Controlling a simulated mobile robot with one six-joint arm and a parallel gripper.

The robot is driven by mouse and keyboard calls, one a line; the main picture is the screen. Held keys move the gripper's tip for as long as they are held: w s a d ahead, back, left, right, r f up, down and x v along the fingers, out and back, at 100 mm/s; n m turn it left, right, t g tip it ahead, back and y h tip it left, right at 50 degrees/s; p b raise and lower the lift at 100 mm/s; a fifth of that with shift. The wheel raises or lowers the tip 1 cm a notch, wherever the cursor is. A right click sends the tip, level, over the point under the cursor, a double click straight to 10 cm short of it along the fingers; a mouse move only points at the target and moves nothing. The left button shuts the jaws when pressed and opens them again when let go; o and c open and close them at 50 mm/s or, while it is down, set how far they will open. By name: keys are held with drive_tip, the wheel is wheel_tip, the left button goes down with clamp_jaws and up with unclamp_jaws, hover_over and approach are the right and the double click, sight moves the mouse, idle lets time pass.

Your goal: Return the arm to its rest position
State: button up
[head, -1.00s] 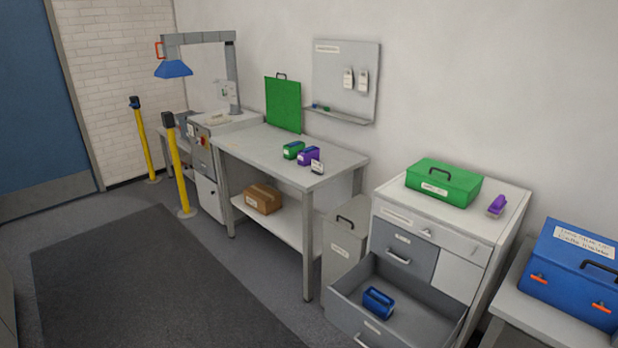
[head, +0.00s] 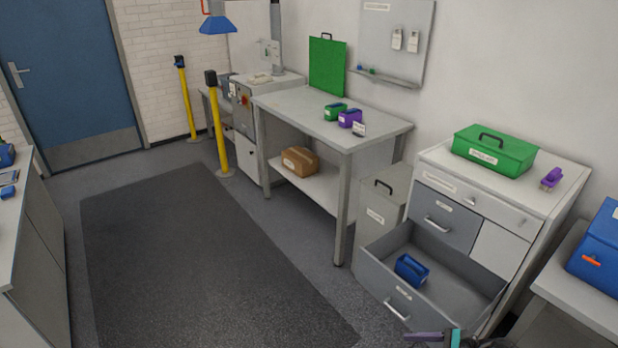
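A small part of what looks like my arm's end, my gripper (head: 436,338), shows at the bottom edge of the head view, right of centre. It has a dark purplish bar and a teal piece, with dark parts to the right. It appears in front of the open drawer (head: 395,288) and the lower cabinet. Most of it is cut off by the frame, so I cannot tell whether its fingers are open or shut.
The open drawer holds a blue block (head: 411,270). A green case (head: 494,152) and a purple object (head: 551,178) sit on the cabinet. Green (head: 335,112) and purple (head: 350,118) blocks stand on the workbench (head: 290,103). The dark floor mat (head: 200,260) is clear.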

drive_tip(key=s+a+f+n+g+h+b, duration=0.1)
drive_tip(key=s+a+f+n+g+b, duration=0.35)
drive_tip(key=a+f, duration=0.6)
drive_tip(key=s+a+f+n+g+h+b, duration=0.1)
drive_tip(key=s+a+f+n+g+b, duration=0.3)
drive_tip(key=a+f, duration=0.65)
drive_tip(key=s+a+f+n+g+h+b, duration=0.3)
drive_tip(key=s+f+n+g+h+b, duration=0.15)
drive_tip(key=s+f+n, duration=0.3)
drive_tip(key=d+f+n+t+h, duration=0.2)
drive_tip(key=d+n+h, duration=0.2)
drive_tip(key=d+n, duration=0.2)
drive_tip(key=n, duration=0.2)
drive_tip(key=shift+w+d+f+n, duration=0.2)
drive_tip(key=shift+w+f+n, duration=0.05)
drive_tip(key=shift+w+n, duration=0.05)
drive_tip(key=shift+c, duration=0.2)
